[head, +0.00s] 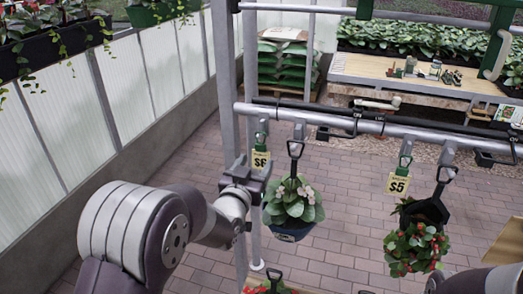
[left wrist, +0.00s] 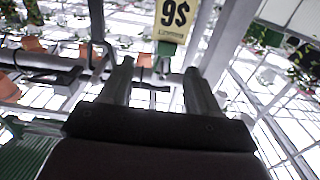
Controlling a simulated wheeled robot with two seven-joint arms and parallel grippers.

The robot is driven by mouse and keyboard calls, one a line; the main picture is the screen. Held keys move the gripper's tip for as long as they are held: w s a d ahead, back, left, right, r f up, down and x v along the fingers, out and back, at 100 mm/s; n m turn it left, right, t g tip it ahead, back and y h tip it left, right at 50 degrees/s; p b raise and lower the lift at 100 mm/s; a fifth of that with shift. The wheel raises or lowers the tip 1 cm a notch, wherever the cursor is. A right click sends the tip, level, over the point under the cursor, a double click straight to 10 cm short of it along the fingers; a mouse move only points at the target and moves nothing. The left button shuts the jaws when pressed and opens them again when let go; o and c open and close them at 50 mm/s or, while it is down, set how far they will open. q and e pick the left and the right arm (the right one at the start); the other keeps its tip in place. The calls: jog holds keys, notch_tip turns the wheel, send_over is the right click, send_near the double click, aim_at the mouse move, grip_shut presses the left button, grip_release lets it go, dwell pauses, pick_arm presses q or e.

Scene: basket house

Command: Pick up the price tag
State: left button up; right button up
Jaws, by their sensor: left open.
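A yellow price tag marked $6 (head: 260,160) hangs from a green clip on the metal rail. A second yellow tag marked $5 (head: 397,184) hangs farther right. My left gripper (head: 241,168) is open and empty, just left of and slightly below the $6 tag. In the left wrist view the $6 tag (left wrist: 172,20) appears upside down, past the fingertips of the open left gripper (left wrist: 158,68) and nearer the right finger. The tag and fingers look apart. My right gripper does not show.
The metal rail (head: 340,121) crosses above the tags. A potted plant with pale flowers (head: 292,203) hangs close right of the $6 tag, and a red-flowered plant (head: 414,249) hangs farther right. A metal post (head: 225,80) stands beside my left gripper.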

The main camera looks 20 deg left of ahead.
aim_at(260, 148)
pick_arm(q)
jog(key=w, duration=0.1)
jog(key=w+a+p, duration=0.1)
jog(key=w, duration=0.2)
jog(key=shift+w+a+p, duration=0.15)
jog(key=shift+a+p, duration=0.1)
jog(key=shift+p, duration=0.05)
jog(key=w+p, duration=0.1)
jog(key=w, duration=0.1)
jog(key=w+d+p, duration=0.1)
jog(key=w, duration=0.1)
jog(key=shift+r+p, duration=0.2)
jog(key=shift+p, duration=0.1)
jog(key=shift+w+f, duration=0.15)
jog(key=shift+w, duration=0.1)
jog(key=shift+a+f, duration=0.1)
jog(key=shift+a, duration=0.05)
jog(key=c, duration=0.4)
jog(key=shift+s, duration=0.1)
jog(key=shift+c, duration=0.9)
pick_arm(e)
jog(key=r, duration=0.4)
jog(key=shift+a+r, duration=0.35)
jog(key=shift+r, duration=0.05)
